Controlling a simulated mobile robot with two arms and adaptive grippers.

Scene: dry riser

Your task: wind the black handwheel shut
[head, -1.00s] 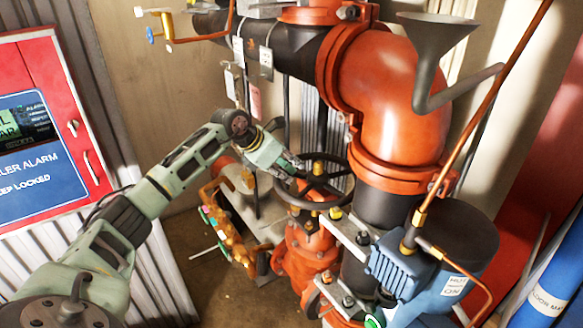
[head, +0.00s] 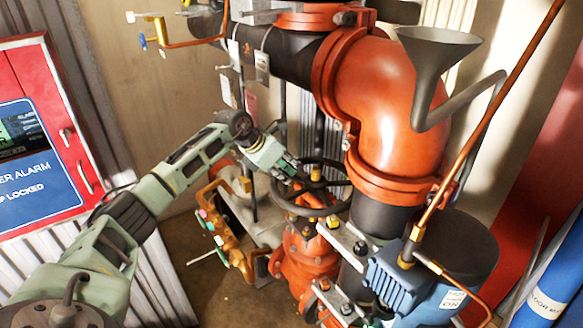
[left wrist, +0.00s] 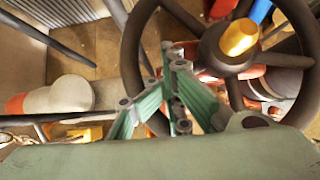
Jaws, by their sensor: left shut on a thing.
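The black handwheel (head: 298,211) sits on top of the red valve (head: 303,262), with a yellow hub nut at its centre. It also shows large in the left wrist view (left wrist: 131,62), with its spokes and yellow hub (left wrist: 238,38). My left gripper (head: 291,172) reaches in from the left and is shut on the wheel at its far-left side. In the left wrist view the green fingers (left wrist: 174,58) lie close together just inside the rim. I cannot tell exactly how they sit on rim or spoke. My right gripper is not in view.
A big red elbow pipe (head: 385,105) and a grey funnel (head: 436,50) stand right of the wheel. A blue finned motor (head: 397,276) is at the lower right. Orange pipework (head: 232,235) is left of the valve. A red alarm cabinet (head: 40,130) is at far left.

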